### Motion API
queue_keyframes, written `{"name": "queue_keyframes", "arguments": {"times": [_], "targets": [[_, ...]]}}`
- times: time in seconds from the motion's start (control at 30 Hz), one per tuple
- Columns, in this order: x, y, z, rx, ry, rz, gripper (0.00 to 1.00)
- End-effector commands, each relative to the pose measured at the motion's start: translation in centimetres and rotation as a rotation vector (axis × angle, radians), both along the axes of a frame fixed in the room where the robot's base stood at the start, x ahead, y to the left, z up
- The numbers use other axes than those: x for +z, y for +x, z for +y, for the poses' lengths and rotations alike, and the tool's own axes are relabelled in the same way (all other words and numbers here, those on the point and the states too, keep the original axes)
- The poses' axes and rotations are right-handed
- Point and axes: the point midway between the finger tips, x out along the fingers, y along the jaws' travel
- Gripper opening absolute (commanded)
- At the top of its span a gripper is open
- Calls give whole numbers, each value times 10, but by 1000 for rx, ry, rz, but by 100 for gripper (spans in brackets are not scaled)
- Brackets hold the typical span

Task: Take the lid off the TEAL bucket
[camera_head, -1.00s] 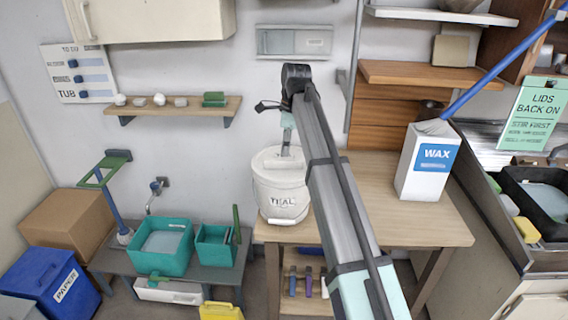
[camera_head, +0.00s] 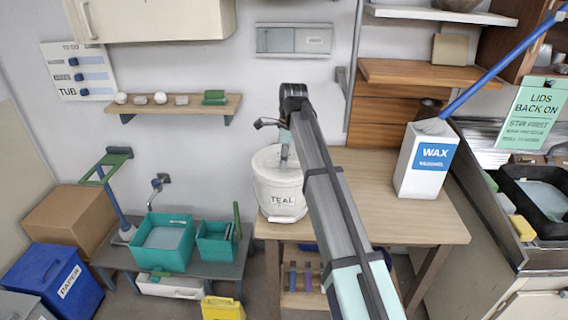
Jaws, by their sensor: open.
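The white bucket labelled TEAL (camera_head: 282,197) stands upright on the left end of the wooden table. Its white lid (camera_head: 266,160) is on top. My gripper (camera_head: 284,163) points down at the lid from above, near its middle. It is open, small in view and partly hidden by my arm. I cannot tell whether the fingers touch the lid or its handle. My arm also hides the right edge of the bucket.
The table (camera_head: 405,222) is bare right of my arm, up to the WAX box (camera_head: 425,165). A wall shelf (camera_head: 172,108) with small items is at the left. Teal tubs (camera_head: 163,243) sit on a low grey bench. A wooden shelf (camera_head: 430,76) hangs above the table.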

Motion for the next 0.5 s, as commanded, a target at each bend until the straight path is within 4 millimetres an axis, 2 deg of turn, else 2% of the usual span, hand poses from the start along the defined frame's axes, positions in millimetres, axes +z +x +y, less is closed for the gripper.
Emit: {"name": "queue_keyframes", "arguments": {"times": [0.5], "targets": [[-4, 0, 0, 0, 0, 0, 43]]}}
